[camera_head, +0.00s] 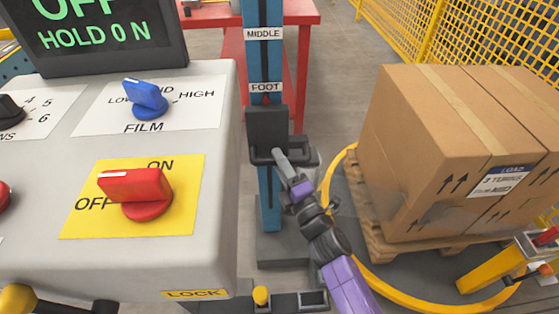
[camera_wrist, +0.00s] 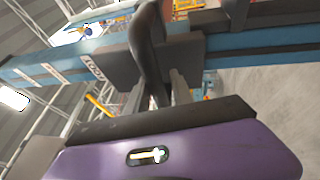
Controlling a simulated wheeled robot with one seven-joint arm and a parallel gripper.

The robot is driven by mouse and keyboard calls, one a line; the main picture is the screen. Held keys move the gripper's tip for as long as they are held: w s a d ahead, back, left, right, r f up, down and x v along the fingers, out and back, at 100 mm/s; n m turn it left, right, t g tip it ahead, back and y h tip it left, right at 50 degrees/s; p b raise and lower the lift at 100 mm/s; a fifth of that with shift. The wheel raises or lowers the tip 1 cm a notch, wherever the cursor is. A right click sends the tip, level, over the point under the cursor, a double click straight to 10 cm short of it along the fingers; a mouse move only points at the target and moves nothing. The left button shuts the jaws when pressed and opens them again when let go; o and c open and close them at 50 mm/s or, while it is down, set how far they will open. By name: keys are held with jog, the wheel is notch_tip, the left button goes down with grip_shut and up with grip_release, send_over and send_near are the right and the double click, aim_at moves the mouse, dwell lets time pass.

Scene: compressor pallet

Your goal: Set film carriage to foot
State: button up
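The film carriage (camera_head: 266,128) is a dark block on a blue upright mast, just below the white FOOT label (camera_head: 265,87). A small red mark shows at its top edge. The MIDDLE label (camera_head: 263,33) is higher up. The carriage has a dark bar handle (camera_wrist: 150,45) on its front. My gripper (camera_head: 281,160) reaches it from the lower right. In the wrist view its two grey fingers (camera_wrist: 157,93) stand on either side of the handle, close against it, and look shut on it. The exact contact is partly hidden.
A control panel (camera_head: 222,210) with a blue FILM knob (camera_head: 146,98) and a red switch (camera_head: 136,192) stands at left. At right, boxes (camera_head: 440,150) sit on a pallet inside a yellow ring (camera_head: 385,292). A red table (camera_head: 302,75) and yellow fence (camera_head: 470,35) are behind.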

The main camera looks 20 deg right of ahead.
jog(key=shift+o, duration=1.2)
jog(key=shift+f, duration=0.25)
jog(key=shift+r, duration=0.1)
jog(key=v, duration=0.8)
jog(key=shift+p, duration=0.45)
